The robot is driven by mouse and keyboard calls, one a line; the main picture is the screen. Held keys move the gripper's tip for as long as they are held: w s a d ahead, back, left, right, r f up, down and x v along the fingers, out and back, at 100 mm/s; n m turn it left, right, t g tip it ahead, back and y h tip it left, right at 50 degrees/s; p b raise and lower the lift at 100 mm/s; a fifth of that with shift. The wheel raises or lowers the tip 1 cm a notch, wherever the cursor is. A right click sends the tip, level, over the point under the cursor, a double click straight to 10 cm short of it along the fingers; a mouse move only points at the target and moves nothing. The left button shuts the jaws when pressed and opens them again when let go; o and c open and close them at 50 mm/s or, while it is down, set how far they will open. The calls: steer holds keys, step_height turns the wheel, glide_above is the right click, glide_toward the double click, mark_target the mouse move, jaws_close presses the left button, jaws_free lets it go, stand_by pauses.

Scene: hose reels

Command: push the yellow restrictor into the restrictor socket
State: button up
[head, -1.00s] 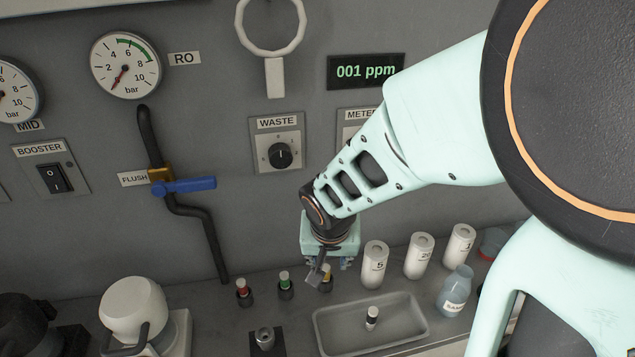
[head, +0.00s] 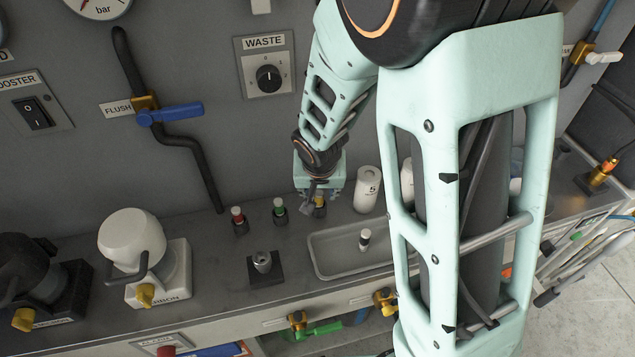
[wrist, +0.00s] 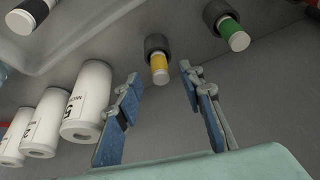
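The yellow restrictor (wrist: 160,62), with a pale end cap, stands in a dark round holder at the back of the counter. In the head view the yellow restrictor (head: 320,203) is partly hidden by my gripper (head: 318,187). In the wrist view my gripper (wrist: 161,80) is open, its blue-padded fingers apart on either side of the restrictor, with a gap visible on both sides. A black block with an upright metal cylinder (head: 262,262), which looks like the restrictor socket, sits at the counter's front, left of the tray.
Green (head: 279,208) and red (head: 238,217) restrictors stand left of the yellow one. A grey tray (head: 325,262) holds a black-banded white piece (head: 365,239). A white housing (head: 130,240) is at left.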

mark_target(319, 202)
steer(key=shift+x, duration=1.5)
steer(key=shift+r, duration=0.1)
steer(key=shift+c, duration=0.6)
jaws_close()
